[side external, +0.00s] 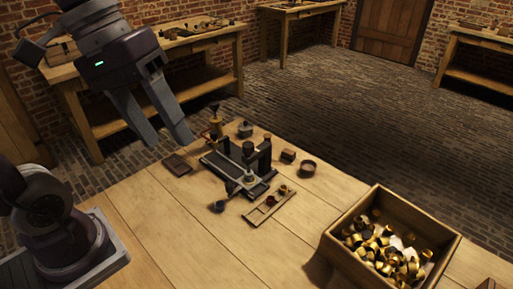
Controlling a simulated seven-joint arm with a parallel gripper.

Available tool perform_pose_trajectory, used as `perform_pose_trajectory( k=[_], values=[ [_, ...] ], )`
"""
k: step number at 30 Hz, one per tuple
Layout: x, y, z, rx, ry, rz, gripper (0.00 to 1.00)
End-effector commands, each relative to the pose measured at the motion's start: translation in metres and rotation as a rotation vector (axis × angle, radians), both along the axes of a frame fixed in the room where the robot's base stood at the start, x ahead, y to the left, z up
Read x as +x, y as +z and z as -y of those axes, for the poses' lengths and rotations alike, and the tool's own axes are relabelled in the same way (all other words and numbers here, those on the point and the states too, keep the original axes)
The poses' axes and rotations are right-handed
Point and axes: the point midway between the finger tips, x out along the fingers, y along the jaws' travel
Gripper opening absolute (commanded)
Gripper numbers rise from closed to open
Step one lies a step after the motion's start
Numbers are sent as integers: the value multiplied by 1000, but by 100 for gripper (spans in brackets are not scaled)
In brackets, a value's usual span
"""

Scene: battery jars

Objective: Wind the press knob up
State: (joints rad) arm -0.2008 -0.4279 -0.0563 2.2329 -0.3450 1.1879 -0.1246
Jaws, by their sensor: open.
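The press (237,172) stands on the wooden table, a dark metal frame with a flat base and uprights. A dark round knob (249,147) shows near its top; I take it for the press knob, but it is small and how far it is wound cannot be told. A second dark piece with a pale base sits at the front end of the press. My gripper (169,143) is open and empty, fingers pointing down, high in view to the upper left of the press. It appears apart from the press and the knob.
A crate (345,258) of brass rings stands right.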

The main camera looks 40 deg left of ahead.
Motion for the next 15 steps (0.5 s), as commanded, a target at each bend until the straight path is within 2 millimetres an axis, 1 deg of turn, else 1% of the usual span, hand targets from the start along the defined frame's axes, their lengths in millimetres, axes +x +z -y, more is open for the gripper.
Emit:
perform_pose_trajectory(
  k=[1,2,3,5,6,8,9,11,12,14,15],
  values=[
    [16,-2,6,-102,88,-88,54],
    [27,-2,10,-176,148,-139,54],
    [44,0,15,-282,231,-211,54],
    [74,4,16,-456,368,-320,54],
    [97,7,12,-584,466,-392,54],
    [135,12,-2,-789,615,-494,54],
    [161,15,-19,-931,714,-555,54],
    [197,17,-52,-1146,852,-635,54],
    [219,16,-80,-1292,939,-679,54],
    [247,11,-129,-1515,1061,-733,54],
    [261,5,-166,-1668,1134,-760,54]
  ],
)
